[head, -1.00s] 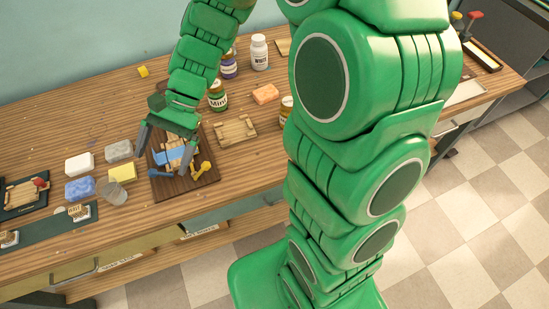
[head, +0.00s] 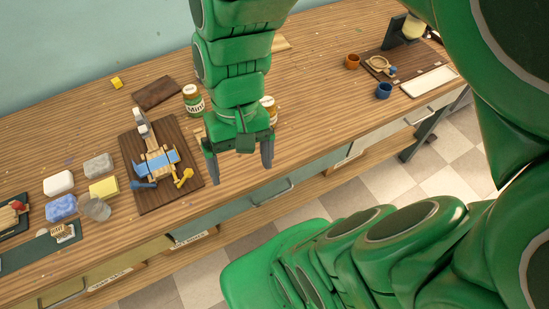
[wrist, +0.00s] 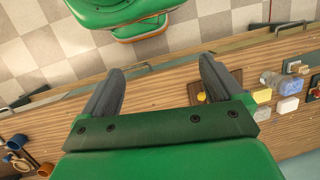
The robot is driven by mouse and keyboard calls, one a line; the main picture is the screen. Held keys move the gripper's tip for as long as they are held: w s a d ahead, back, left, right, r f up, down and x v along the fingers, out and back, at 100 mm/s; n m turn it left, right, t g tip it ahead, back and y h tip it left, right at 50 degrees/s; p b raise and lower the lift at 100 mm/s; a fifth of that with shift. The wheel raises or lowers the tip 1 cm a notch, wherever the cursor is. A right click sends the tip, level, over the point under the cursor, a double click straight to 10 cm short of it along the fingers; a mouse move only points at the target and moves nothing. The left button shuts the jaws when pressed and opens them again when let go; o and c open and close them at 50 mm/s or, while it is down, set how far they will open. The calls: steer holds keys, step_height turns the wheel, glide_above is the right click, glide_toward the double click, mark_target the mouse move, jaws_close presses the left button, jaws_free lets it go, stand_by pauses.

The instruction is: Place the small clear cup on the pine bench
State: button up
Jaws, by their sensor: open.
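The small clear cup (head: 97,207) stands on the striped wooden bench top (head: 300,75), beside a yellow block (head: 104,188) and a blue block (head: 61,208) at the left. I cannot tell which surface is called the pine bench. My gripper (head: 240,172) is open and empty, pointing down near the bench's front edge, well to the right of the cup. In the wrist view its two fingers (wrist: 160,68) are spread with nothing between them.
A dark brown board (head: 188,198) with wooden parts and a blue band lies between my gripper and the cup. A Mint jar (head: 193,103) stands behind. A dark green mat (head: 28,255) lies left of the cup. Cups and a tray are at the right.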

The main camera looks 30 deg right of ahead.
steer(key=s+d+r+t+h, duration=0.1)
steer(key=s+d, duration=0.2)
steer(key=d, duration=0.2)
steer(key=shift+s+r+n+h, duration=0.15)
steer(key=shift+s+n+h, duration=0.15)
steer(key=shift+n, duration=0.1)
stand_by(0.7)
steer(key=shift+o, duration=0.6)
steer(key=w+a+r+n+t, duration=0.1)
steer(key=w+a+r+n, duration=0.15)
steer(key=w+n, duration=1.25)
steer(key=w+a+r+n+t, duration=0.1)
steer(key=w+a+n, duration=0.15)
steer(key=w, duration=2.55)
step_height(320, 180, down, 10)
steer(key=w, duration=0.1)
steer(key=shift+f, duration=0.2)
